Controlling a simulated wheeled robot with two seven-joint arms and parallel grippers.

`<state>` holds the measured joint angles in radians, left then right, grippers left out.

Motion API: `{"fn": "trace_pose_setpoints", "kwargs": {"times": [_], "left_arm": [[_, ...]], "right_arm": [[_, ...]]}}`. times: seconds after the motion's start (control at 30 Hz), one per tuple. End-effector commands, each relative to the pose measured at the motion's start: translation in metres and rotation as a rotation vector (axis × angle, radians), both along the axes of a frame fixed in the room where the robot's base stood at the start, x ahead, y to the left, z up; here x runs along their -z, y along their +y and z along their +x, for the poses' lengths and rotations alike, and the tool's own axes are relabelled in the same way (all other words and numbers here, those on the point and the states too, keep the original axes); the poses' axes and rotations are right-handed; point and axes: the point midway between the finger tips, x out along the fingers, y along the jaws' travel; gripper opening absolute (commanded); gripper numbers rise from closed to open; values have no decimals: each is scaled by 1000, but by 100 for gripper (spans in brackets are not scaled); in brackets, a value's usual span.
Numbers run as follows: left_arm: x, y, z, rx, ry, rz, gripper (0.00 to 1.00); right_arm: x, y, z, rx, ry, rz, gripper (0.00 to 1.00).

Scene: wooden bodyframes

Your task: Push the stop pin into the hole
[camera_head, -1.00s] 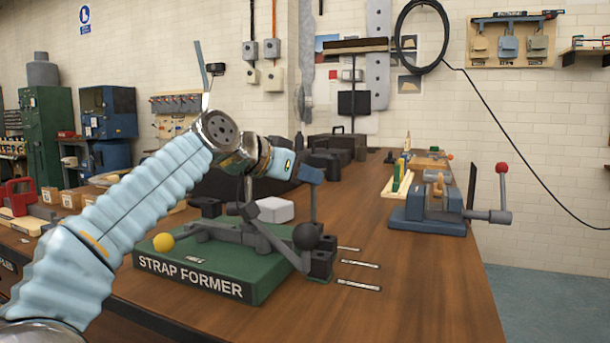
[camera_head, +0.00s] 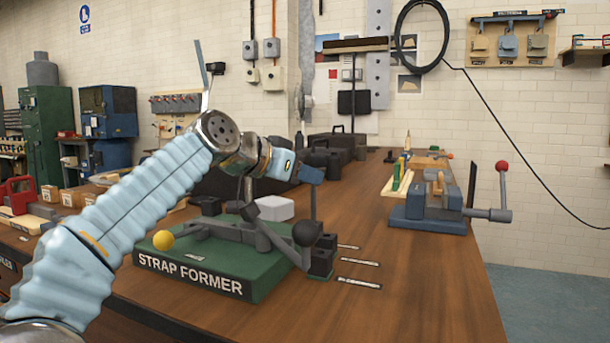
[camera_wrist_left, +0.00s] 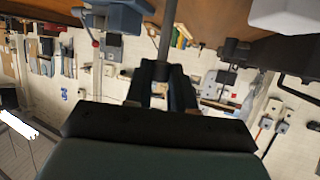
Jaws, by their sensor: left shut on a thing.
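My left gripper (camera_head: 311,174) is above the right end of the green STRAP FORMER base (camera_head: 205,276). It is shut on a thin grey rod that looks like the stop pin (camera_head: 313,204). The pin hangs upright below the gripper, its lower end near the black block (camera_head: 321,257) and dark ball (camera_head: 306,233). Whether its tip is in the hole cannot be told; the hole is hidden. In the left wrist view the pin (camera_wrist_left: 166,32) runs up between the closed fingers (camera_wrist_left: 162,70). My right gripper is not in view.
The fixture carries grey lever arms (camera_head: 262,236) and a yellow ball (camera_head: 162,240). A white block (camera_head: 275,208) stands behind it. Several flat metal strips (camera_head: 360,283) lie to its right. A blue vise (camera_head: 432,210) is farther right. The front right tabletop is clear.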

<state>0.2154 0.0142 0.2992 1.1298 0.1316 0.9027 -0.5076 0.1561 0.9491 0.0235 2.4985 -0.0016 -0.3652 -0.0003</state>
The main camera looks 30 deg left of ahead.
Motion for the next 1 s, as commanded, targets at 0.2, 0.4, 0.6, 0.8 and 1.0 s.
{"fn": "trace_pose_setpoints", "kwargs": {"times": [0.2,0.4,0.6,0.8,1.0], "left_arm": [[7,0,0,0,-1,0,0],[6,0,0,0,0,0,48],[6,0,0,0,0,0,53],[7,0,0,0,1,0,53],[-7,13,-33,-3,-3,-1,53]], "right_arm": [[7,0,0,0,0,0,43],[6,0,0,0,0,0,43],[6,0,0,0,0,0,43],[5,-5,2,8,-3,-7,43],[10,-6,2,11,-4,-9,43]]}}
